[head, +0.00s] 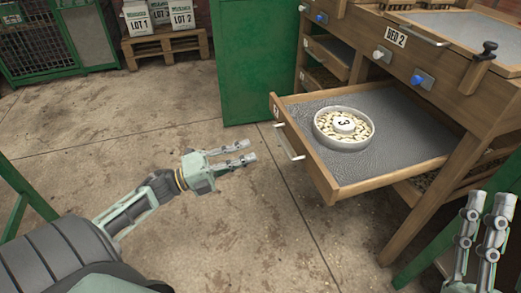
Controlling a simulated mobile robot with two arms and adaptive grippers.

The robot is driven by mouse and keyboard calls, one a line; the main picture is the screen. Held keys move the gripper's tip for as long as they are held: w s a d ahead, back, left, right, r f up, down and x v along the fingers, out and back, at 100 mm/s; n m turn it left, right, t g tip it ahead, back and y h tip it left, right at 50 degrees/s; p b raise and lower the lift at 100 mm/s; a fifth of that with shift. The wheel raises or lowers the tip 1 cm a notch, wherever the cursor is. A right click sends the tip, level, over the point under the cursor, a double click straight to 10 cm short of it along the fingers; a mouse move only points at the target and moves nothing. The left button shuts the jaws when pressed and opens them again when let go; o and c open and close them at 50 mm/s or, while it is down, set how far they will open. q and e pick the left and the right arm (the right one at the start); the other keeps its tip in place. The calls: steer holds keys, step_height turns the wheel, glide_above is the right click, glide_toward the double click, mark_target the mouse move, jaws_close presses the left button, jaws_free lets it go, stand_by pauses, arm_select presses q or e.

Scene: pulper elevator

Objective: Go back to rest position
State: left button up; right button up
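My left gripper (242,152) is over the concrete floor in the middle of the head view, left of the pulled-out drawer. Its two fingers are apart with nothing between them. My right gripper (490,208) is at the lower right edge, pointing up. Its two fingers show a gap between them and hold nothing visible. The wooden drawer (395,172) with a grey mesh bottom is open. A round pale tray (343,143) of light beans, with a marker numbered 3 in its middle, sits in it.
The wooden cabinet (455,75) labelled BED 2 stands at the right. A green panel (246,60) is behind the drawer. Sacks marked LOT 1 (138,20) and LOT 2 (182,18) rest on a pallet (165,44) at the back.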

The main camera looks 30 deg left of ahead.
arm_select(q)
steer(key=shift+s+a+f, duration=0.1)
steer(key=shift+s+a, duration=0.2)
steer(key=shift+s, duration=0.1)
